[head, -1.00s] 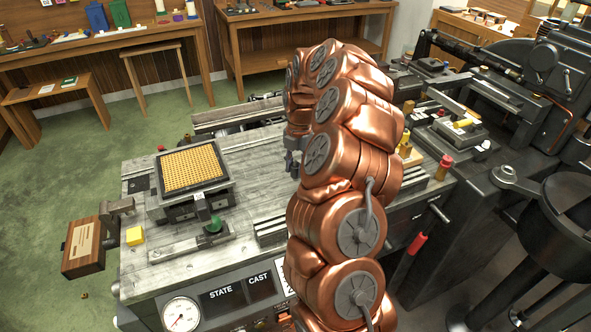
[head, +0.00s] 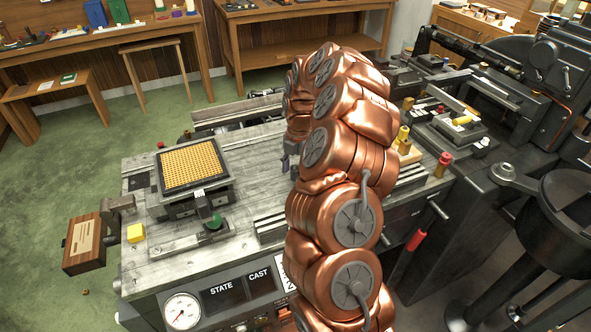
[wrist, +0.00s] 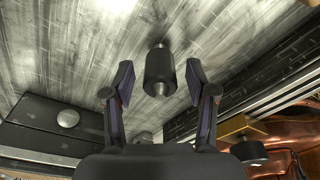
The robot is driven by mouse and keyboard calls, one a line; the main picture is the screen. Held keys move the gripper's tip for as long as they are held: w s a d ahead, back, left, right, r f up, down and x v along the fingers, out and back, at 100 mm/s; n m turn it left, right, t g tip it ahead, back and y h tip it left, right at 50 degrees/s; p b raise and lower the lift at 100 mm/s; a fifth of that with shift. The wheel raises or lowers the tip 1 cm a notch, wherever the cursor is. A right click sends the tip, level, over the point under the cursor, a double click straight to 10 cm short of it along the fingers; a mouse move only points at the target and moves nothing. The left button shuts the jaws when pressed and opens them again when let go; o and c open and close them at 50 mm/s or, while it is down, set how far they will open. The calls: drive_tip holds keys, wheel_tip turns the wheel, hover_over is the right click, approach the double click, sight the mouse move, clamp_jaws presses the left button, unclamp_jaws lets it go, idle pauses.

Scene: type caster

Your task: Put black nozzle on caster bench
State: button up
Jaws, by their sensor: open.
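In the wrist view a black nozzle (wrist: 159,74) with a metal tip lies or stands on the pale, worn bench top (wrist: 90,45). My gripper (wrist: 158,84) is open, with one finger on each side of the nozzle and a gap on both sides. I cannot tell how high the fingers are above the bench. In the head view my copper arm hides the nozzle and most of my gripper. The caster bench (head: 245,195) shows there as a grey wooden top.
A rail (wrist: 60,118) and a brass-and-black part (wrist: 243,135) flank my gripper. Dark machinery (head: 540,90) stands at the right.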

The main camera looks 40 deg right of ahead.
sight(297, 166)
drive_tip(key=shift+r, duration=0.1)
wheel_tip(297, 166, up, 12)
drive_tip(key=d+b, duration=0.1)
drive_tip(key=b, duration=0.2)
drive_tip(key=shift+w+d, duration=0.15)
drive_tip(key=shift+w, duration=0.1)
drive_tip(key=s+a+r+m, duration=0.3)
drive_tip(key=s+a+m, duration=0.15)
drive_tip(key=a, duration=0.55)
drive_tip(key=s+a+r+m, duration=0.25)
drive_tip(key=s+a, duration=0.35)
drive_tip(key=a, duration=0.4)
drive_tip(key=s+a+f+m, duration=0.2)
drive_tip(key=s+m, duration=0.3)
drive_tip(key=s, duration=0.2)
drive_tip(key=s+a+f+m+g+h, duration=0.1)
drive_tip(key=s+a+f+m, duration=0.1)
drive_tip(key=s+m, duration=0.3)
drive_tip(key=s+a+f+m, duration=0.3)
drive_tip(key=s+m, duration=0.2)
drive_tip(key=s, duration=0.6)
drive_tip(key=shift+f, duration=0.15)
